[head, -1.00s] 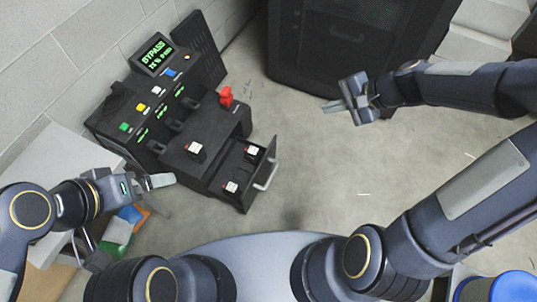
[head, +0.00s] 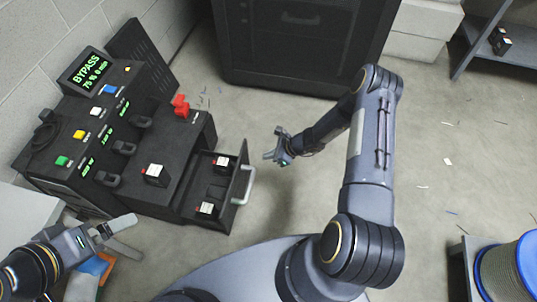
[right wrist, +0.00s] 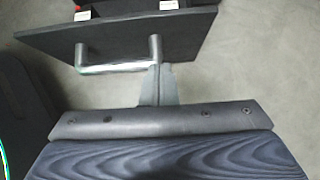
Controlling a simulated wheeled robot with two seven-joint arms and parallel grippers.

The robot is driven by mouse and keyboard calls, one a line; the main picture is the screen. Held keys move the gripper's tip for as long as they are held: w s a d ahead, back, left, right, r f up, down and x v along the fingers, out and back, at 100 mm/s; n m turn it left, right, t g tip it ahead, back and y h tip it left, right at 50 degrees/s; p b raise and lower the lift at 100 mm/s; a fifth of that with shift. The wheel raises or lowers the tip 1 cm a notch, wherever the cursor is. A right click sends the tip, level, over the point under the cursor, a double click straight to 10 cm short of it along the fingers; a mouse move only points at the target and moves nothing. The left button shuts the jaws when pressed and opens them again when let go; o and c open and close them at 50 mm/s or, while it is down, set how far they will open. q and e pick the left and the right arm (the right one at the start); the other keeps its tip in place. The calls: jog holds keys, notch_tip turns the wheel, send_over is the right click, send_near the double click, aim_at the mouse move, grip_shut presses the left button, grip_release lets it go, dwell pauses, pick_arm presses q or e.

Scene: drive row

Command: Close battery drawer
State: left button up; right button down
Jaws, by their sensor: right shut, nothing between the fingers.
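The battery drawer (head: 228,212) is pulled out from the black power unit (head: 130,190). Two black and white batteries show in it, one near the back (head: 221,163) and one near the front (head: 206,208). Its silver bar handle (head: 246,183) is on the front panel. My right gripper (head: 271,156) is shut and empty, just in front of the drawer on the handle side. In the right wrist view the shut fingertips (right wrist: 160,70) are by the handle's right end (right wrist: 156,50); contact is unclear. My left gripper (head: 119,224) is at lower left, its finger gap unclear.
The unit carries a screen reading BYPASS (head: 92,70), coloured buttons, a red connector (head: 181,106) and another battery (head: 154,174) on top. A dark cabinet (head: 300,50) stands behind. A cable spool (head: 505,270) is at lower right. The floor right of the drawer is clear.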

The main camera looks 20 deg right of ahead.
aim_at(241, 160)
jog(key=w+a+f+b, duration=0.1)
jog(key=a, duration=0.1)
jog(key=w+a+f, duration=0.2)
jog(key=w+a+f+b, duration=0.1)
jog(key=a, duration=0.1)
jog(key=shift+w+a+f+b, duration=0.25)
jog(key=shift+w+a+b, duration=0.05)
jog(key=shift+a+b, duration=0.1)
pick_arm(q)
notch_tip(241, 160, down, 3)
jog(key=shift+f, duration=0.15)
pick_arm(e)
jog(key=shift+a, duration=0.1)
jog(key=shift+w, duration=0.1)
